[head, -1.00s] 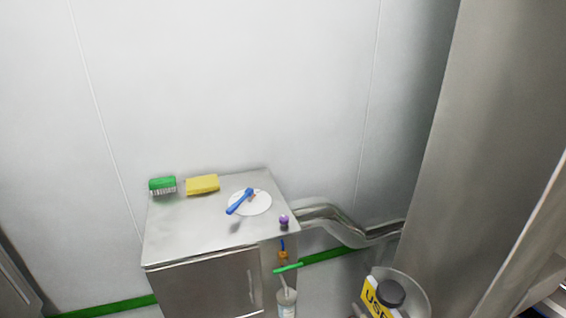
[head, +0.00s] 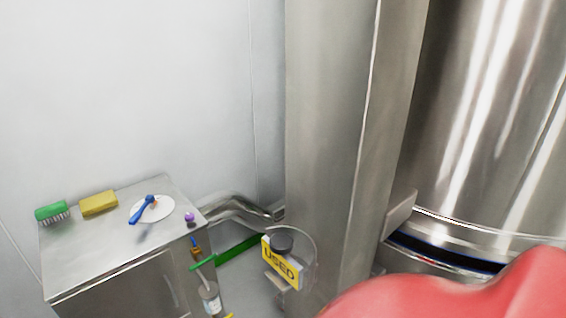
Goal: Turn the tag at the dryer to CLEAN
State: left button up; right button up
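The tag (head: 281,266) is a yellow plate with the black word USED. It sits in front of a dark round knob (head: 281,243) and a clear round disc, beside a tall steel column. A large steel vessel (head: 490,120), perhaps the dryer, stands at the right. No word CLEAN shows. Neither of my grippers can be seen. A large red rounded shape fills the bottom right corner and hides what is behind it; I cannot tell what it is.
A steel cabinet (head: 75,262) stands at the left. On its top are a green brush (head: 52,211), a yellow sponge (head: 98,203), a white disc (head: 163,208) with a blue-handled tool (head: 142,210), and a purple knob (head: 190,217). A steel pipe (head: 235,205) runs to the column (head: 325,120).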

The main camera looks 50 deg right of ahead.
aim_at(275, 249)
jog(key=k+z, duration=0.2)
jog(key=z, duration=0.6)
jog(key=i+z, duration=0.15)
jog(key=z, duration=0.25)
jog(key=i+j+z, duration=0.1)
jog(key=z, duration=0.25)
jog(key=i+j, duration=0.1)
